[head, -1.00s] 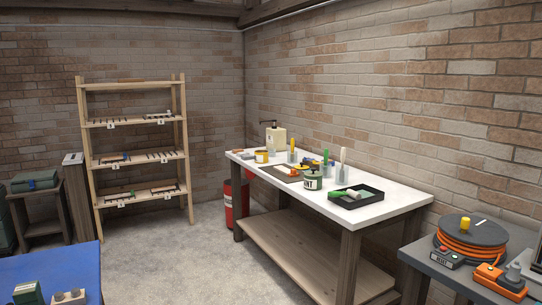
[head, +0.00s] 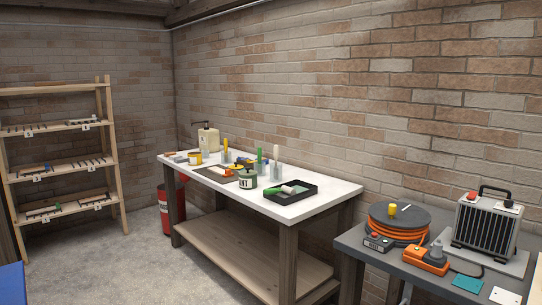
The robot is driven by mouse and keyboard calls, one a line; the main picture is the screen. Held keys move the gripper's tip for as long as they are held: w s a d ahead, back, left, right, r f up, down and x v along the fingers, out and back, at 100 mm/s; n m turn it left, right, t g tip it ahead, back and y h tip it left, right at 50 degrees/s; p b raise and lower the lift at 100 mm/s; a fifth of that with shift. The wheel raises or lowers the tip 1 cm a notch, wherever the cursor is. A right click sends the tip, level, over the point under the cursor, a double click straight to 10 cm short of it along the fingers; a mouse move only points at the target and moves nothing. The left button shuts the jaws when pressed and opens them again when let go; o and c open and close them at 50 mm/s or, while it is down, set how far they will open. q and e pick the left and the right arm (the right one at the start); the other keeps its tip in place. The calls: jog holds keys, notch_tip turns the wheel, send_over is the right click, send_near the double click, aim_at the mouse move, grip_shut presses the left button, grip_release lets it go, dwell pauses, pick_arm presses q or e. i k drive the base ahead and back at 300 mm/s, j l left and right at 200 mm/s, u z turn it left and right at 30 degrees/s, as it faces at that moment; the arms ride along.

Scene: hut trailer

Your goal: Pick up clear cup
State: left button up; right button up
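A clear cup (head: 277,172) stands upright on the white-topped workbench (head: 330,194), behind the black tray. A light-handled tool and a green-handled tool rise at or close to it; I cannot tell which stand inside. Another clear cup (head: 226,157) stands farther left with a yellow-handled tool in it. A small clear shape beside the beige pump bottle (head: 208,139) may be a third cup, but it is too small to tell. Neither of my grippers is in view.
The workbench also holds a black tray (head: 291,198) with a green-handled roller, a dark green tin (head: 247,180) and a yellow tin (head: 195,158). A grey table (head: 363,246) with an orange cable reel (head: 398,224) and a heater (head: 487,226) stands at right. Concrete floor (head: 135,260) is open at left.

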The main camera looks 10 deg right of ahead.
aim_at(205, 154)
jog(key=i+z, duration=0.1)
jog(key=i, duration=0.3)
jog(key=i+j+u, duration=0.2)
jog(key=i, duration=0.35)
jog(key=i+l+u, duration=0.1)
jog(key=i+u, duration=0.15)
jog(key=i, duration=0.25)
jog(key=i+l+u, duration=0.2)
jog(key=i, duration=0.35)
jog(key=i+l+u, duration=0.1)
jog(key=i+u, duration=0.15)
jog(key=i, duration=0.25)
jog(key=i+l+u, duration=0.2)
jog(key=i, duration=0.3)
jog(key=i+u, duration=0.1)
jog(key=i, duration=1.2)
jog(key=i+l, duration=0.1)
jog(key=i, duration=1.2)
jog(key=i+j+u, duration=0.1)
jog(key=i+u, duration=0.15)
jog(key=i, duration=0.75)
jog(key=i+l+u, duration=0.1)
jog(key=i+u, duration=0.15)
jog(key=i, duration=0.75)
jog(key=z, duration=4.7)
